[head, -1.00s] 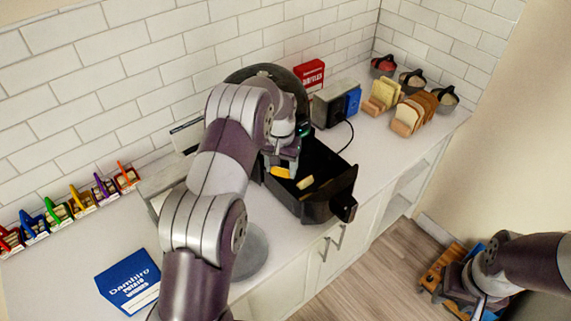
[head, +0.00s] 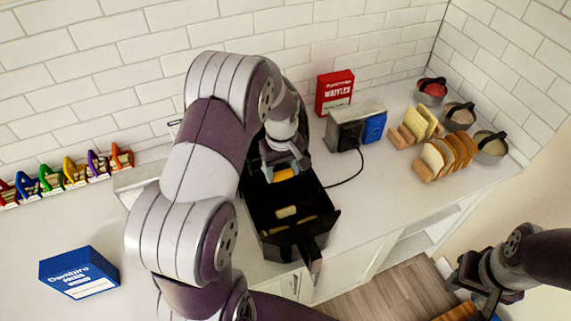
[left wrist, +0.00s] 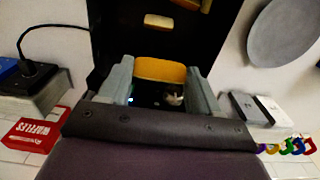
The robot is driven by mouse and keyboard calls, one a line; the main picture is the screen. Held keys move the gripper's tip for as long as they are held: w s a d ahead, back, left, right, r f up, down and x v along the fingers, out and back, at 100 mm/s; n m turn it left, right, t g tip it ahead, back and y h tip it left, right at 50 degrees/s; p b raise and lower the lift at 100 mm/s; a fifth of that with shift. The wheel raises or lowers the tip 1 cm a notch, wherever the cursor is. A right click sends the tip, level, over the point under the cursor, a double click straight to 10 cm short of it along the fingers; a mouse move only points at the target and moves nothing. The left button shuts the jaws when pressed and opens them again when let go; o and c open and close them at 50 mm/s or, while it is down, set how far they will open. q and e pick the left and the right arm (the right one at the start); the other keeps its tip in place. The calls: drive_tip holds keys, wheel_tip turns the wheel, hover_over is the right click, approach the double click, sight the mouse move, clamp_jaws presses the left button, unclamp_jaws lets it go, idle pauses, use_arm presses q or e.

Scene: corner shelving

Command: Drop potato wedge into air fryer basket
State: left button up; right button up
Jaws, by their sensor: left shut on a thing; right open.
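My left gripper (head: 284,168) is over the back part of the black air fryer basket (head: 256,205). It is shut on a yellow potato wedge (left wrist: 160,70), which shows between its fingers in the left wrist view. Other wedges lie on the basket floor, one pale wedge (head: 285,212) near the middle and another (head: 303,221) close to the front wall. My right gripper (head: 484,300) is open and empty at the lower right, away from the basket. My left arm hides most of the air fryer body.
Behind the basket are a red waffles box (head: 334,93) and a toaster (head: 352,122) with a black cord. Bread racks (head: 447,155) and several bowls (head: 490,147) stand at right. Colored clips (head: 75,171) line the wall.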

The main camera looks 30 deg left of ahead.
use_arm(q)
wheel_tip(320, 180, down, 5)
drive_tip(key=b, duration=0.3)
drive_tip(key=shift+r, duration=0.1)
